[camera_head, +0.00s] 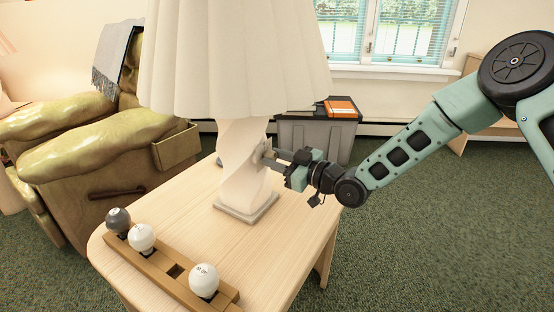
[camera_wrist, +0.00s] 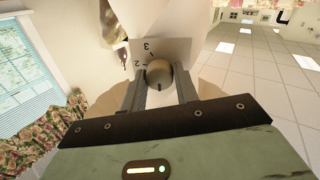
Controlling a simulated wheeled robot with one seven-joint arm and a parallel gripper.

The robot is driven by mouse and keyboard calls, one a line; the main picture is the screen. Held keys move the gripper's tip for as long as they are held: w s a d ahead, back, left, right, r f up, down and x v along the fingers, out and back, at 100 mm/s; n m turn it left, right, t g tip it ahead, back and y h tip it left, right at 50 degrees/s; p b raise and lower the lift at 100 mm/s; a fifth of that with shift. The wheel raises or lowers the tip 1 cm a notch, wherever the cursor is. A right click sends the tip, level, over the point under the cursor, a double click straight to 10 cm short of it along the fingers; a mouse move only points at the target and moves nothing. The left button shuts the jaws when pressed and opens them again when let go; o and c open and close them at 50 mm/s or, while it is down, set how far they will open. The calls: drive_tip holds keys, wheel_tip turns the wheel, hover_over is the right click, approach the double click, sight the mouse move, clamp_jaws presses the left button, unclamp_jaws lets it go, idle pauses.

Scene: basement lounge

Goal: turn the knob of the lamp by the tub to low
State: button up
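The lamp (camera_head: 242,165) has a pleated white shade and a twisted pale base on a square foot. It stands on a light wood table. A grey tub (camera_head: 318,135) stands on the floor behind it. My gripper (camera_head: 272,158) reaches in from the right at the side of the lamp base. In the wrist view, the round brass-grey knob (camera_wrist: 159,72) sits between my two fingers, which lie against its sides with no clear gap. A dark mark on the knob points down in that picture. The plate (camera_wrist: 176,50) behind it shows 3 and 2; its other markings are hidden.
A wooden rack (camera_head: 152,264) with several bulbs lies along the table's front left edge. A green armchair (camera_head: 90,150) stands at left. An orange book (camera_head: 341,106) lies on the tub. Carpet at right is clear.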

drive_tip(key=shift+m, duration=0.3)
drive_tip(key=m+p, duration=0.2)
drive_tip(key=m, duration=0.1)
drive_tip(key=shift+r+m+p, duration=0.1)
drive_tip(key=shift+m+p, duration=0.2)
drive_tip(key=m+p, duration=0.2)
drive_tip(key=m, duration=0.3)
drive_tip(key=shift+d, duration=0.1)
drive_tip(key=shift+m, duration=0.3)
drive_tip(key=o, duration=1)
drive_tip(key=v, duration=0.5)
drive_tip(key=p+v, duration=0.1)
drive_tip(key=v, duration=0.5)
drive_tip(key=p+v, duration=0.1)
drive_tip(key=v, duration=0.5)
drive_tip(key=shift+d+r, duration=0.25)
